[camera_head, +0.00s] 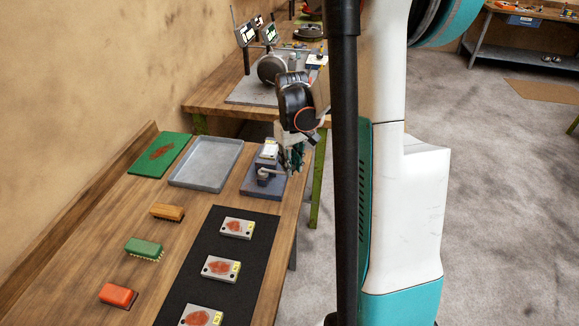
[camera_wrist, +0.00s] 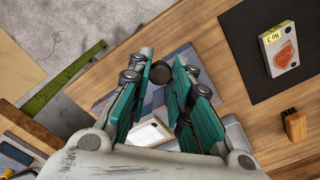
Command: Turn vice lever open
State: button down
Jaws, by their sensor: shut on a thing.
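The vice (camera_head: 262,183) stands on the right edge of the wooden workbench, with a pale metal block (camera_head: 269,149) in its jaws. In the wrist view the block (camera_wrist: 150,132) shows below and between my fingers. My gripper (camera_head: 297,160) is at the vice's right side. In the wrist view my gripper's teal fingers (camera_wrist: 166,85) are closed in around the vice lever, whose dark round knob (camera_wrist: 160,73) shows between the fingertips. The rest of the lever is mostly hidden by the fingers.
A grey tray (camera_head: 181,182) and a green mat (camera_head: 143,172) lie left of the vice. A black mat (camera_head: 246,257) with several rust-marked metal blocks lies nearer. Orange (camera_head: 167,212), green (camera_head: 144,248) and red (camera_head: 118,295) brushes stand left of it. Another bench (camera_head: 210,101) stands behind.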

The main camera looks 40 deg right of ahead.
jog(key=shift+w+d+n, duration=0.15)
jog(key=shift+d+n, duration=0.05)
jog(key=shift+n, duration=0.1)
dwell(0.4)
jog(key=c, duration=1.4)
grip_release()
notch_tip(320, 180, up, 12)
jog(key=shift+r, duration=0.1)
